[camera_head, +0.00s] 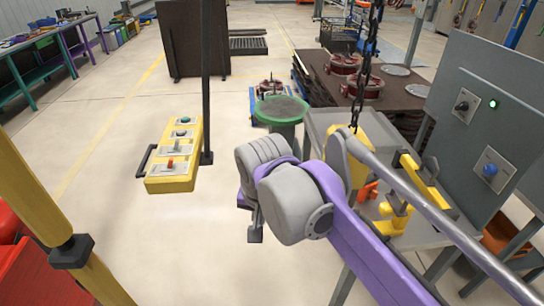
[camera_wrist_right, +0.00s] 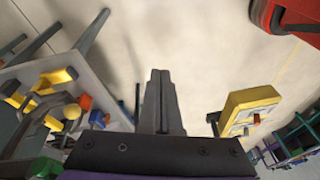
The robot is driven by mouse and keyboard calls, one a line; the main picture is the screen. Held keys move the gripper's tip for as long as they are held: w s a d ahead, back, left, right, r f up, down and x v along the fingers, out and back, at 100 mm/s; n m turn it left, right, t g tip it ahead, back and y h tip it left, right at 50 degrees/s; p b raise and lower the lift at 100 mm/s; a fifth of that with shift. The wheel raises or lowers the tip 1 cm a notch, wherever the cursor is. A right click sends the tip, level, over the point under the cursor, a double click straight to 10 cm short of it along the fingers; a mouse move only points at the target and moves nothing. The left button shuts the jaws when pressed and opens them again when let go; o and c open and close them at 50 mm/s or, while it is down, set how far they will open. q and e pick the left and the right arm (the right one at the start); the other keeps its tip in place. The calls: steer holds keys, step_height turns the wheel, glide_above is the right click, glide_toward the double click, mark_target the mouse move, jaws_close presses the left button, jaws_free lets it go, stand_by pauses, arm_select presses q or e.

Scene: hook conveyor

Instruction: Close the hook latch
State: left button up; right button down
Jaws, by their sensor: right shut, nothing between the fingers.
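A yellow hook block (camera_head: 372,128) hangs from a dark chain in the head view, partly hidden by my purple and grey right arm. A small orange piece (camera_head: 368,191), possibly the latch, shows below it. In the right wrist view a grey curved hook (camera_wrist_right: 45,104) shows at the left, with an orange piece (camera_wrist_right: 86,102) beside it. Whether the latch is open or closed cannot be told. My right gripper (camera_wrist_right: 160,74) is shut and empty, apart from the hook and to its right in the wrist view. My left gripper is not in view.
A yellow control pendant (camera_head: 174,158) hangs left of my right arm. A grey table (camera_head: 424,236) with yellow brackets stands at the right, beside a grey panel (camera_head: 468,120) with buttons. A green round stand (camera_head: 281,109) is behind. The floor at left centre is clear.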

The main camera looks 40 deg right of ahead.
arm_select(q)
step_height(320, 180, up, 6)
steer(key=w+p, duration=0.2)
steer(key=p, duration=0.1)
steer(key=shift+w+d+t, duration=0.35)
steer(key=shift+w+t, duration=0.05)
arm_select(e)
steer(key=d+r+m+g, duration=0.2)
steer(key=d+r+m, duration=0.2)
steer(key=r, duration=0.9)
steer(key=s+d+r+m+g, duration=0.1)
steer(key=d+r+m, duration=0.3)
steer(key=r+m, duration=0.7)
step_height(320, 180, up, 3)
steer(key=shift+s+f+g, duration=0.15)
steer(key=shift+f+g, duration=0.05)
steer(key=shift+g, duration=0.2)
